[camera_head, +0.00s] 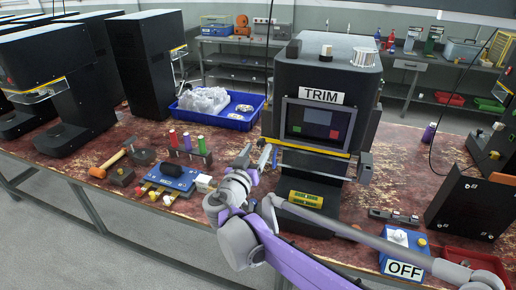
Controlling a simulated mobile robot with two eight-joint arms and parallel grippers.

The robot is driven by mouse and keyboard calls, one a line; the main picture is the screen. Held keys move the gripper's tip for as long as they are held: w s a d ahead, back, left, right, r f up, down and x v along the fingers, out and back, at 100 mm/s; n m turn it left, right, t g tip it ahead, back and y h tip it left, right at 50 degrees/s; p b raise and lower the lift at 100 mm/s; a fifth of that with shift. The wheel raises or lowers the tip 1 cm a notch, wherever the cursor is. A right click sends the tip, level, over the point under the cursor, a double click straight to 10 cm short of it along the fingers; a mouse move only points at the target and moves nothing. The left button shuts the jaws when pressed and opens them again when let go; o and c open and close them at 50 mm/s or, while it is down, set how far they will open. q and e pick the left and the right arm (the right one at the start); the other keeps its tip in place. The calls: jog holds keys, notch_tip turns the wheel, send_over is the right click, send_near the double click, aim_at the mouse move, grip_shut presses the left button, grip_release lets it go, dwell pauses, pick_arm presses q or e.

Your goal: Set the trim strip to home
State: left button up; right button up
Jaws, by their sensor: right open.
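A black machine (308,76) with a TRIM sign (323,97) stands on the worn red bench, right of centre. Its front has a dark screen (312,124) with coloured patches, and a yellow-edged ledge below. A yellow and green piece (306,199) sits low on its base. I cannot tell which part is the trim strip. My right gripper (262,156) is open in front of the machine's left side, beside the screen. I see nothing between its fingers, and cannot tell whether it touches the machine. My left gripper is not in view.
A blue tray (225,122) is behind. A box with an OFF sign (405,268) and a red tray (470,262) are at right front.

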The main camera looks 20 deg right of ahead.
jog(key=shift+w+d, duration=0.3)
jog(key=shift+w, duration=0.15)
grip_shut()
dwell(1.2)
